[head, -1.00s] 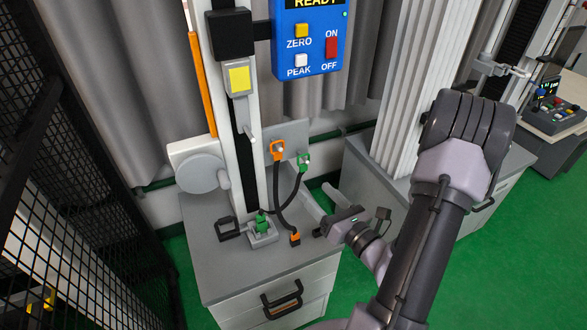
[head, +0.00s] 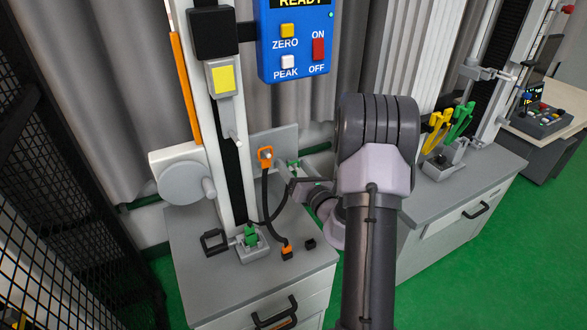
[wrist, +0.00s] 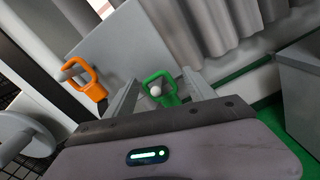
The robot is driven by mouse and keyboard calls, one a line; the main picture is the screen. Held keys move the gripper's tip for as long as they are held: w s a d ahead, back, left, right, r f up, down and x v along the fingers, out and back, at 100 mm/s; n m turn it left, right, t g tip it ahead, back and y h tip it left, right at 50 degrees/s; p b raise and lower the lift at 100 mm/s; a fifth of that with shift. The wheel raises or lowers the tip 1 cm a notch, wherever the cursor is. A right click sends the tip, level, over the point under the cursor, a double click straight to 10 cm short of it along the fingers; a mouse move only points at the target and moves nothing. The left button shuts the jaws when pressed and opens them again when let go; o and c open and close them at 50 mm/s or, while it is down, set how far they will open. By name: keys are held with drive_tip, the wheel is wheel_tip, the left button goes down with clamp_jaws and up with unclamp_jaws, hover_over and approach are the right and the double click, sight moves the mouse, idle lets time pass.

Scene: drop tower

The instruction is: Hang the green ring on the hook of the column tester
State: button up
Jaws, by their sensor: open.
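The green ring (wrist: 171,99) hangs on a white-tipped peg (wrist: 155,91) on a grey plate. In the wrist view it shows between the open fingers of my gripper (wrist: 159,78), which are apart from each other with no visible grip on it. In the head view the ring is mostly hidden beside my gripper (head: 296,187); a bit of green (head: 293,163) shows there. The column tester (head: 203,90) stands left of my arm. A short pale peg (head: 231,125) sticks out below its yellow-faced block (head: 223,78); it may be the hook.
An orange ring (head: 265,155) hangs left of the green one; it also shows in the wrist view (wrist: 95,90). Dark cables run down to a green clamp (head: 250,238) on the grey cabinet (head: 200,278). A blue control box (head: 294,40) and black mesh fence (head: 60,200) flank the column.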

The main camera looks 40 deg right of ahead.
drive_tip(key=shift+w, duration=0.25)
drive_tip(key=c, duration=1.2)
drive_tip(key=o, duration=0.5)
drive_tip(key=shift+r, duration=0.1)
drive_tip(key=shift+r+p, duration=0.35)
drive_tip(key=shift+p, duration=0.1)
